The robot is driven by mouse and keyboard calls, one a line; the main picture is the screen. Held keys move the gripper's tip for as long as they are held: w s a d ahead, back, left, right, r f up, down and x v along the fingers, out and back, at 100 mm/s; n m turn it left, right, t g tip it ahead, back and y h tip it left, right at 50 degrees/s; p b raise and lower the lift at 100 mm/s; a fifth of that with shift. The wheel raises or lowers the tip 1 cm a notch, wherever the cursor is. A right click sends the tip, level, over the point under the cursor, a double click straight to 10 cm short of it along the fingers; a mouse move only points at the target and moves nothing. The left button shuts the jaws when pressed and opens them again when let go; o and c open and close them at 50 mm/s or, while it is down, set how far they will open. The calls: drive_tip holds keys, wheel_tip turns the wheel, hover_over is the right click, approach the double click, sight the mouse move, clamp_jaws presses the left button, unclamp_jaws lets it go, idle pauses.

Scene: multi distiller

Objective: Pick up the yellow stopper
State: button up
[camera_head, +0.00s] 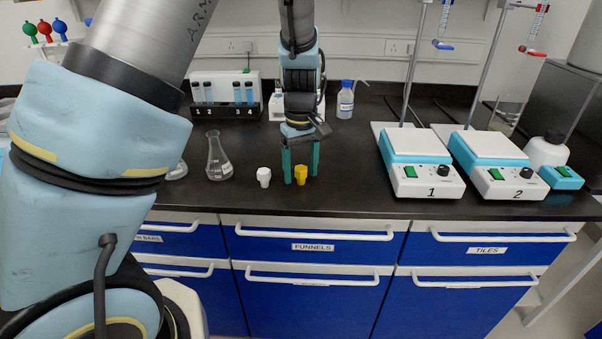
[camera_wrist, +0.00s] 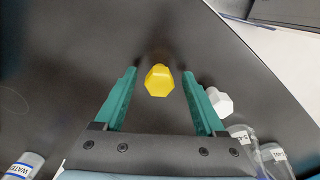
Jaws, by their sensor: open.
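The yellow stopper (camera_head: 301,174) stands on the dark bench top near its front edge. In the wrist view the yellow stopper (camera_wrist: 159,81) shows its hexagonal top, between and a little beyond the fingertips. My gripper (camera_head: 301,178) points down over the bench, with its green fingers spread. In the wrist view my gripper (camera_wrist: 159,72) is open and empty, with a finger on each side of the stopper and gaps between. I cannot tell the exact height of the fingertips above the bench.
A white stopper (camera_head: 264,177) stands just left of the yellow one, close outside one finger in the wrist view (camera_wrist: 220,102). A glass flask (camera_head: 218,158) is further left. Hotplates (camera_head: 421,170) stand to the right. A blue-capped bottle (camera_head: 345,100) stands behind.

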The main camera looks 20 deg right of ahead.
clamp_jaws()
idle(0.4)
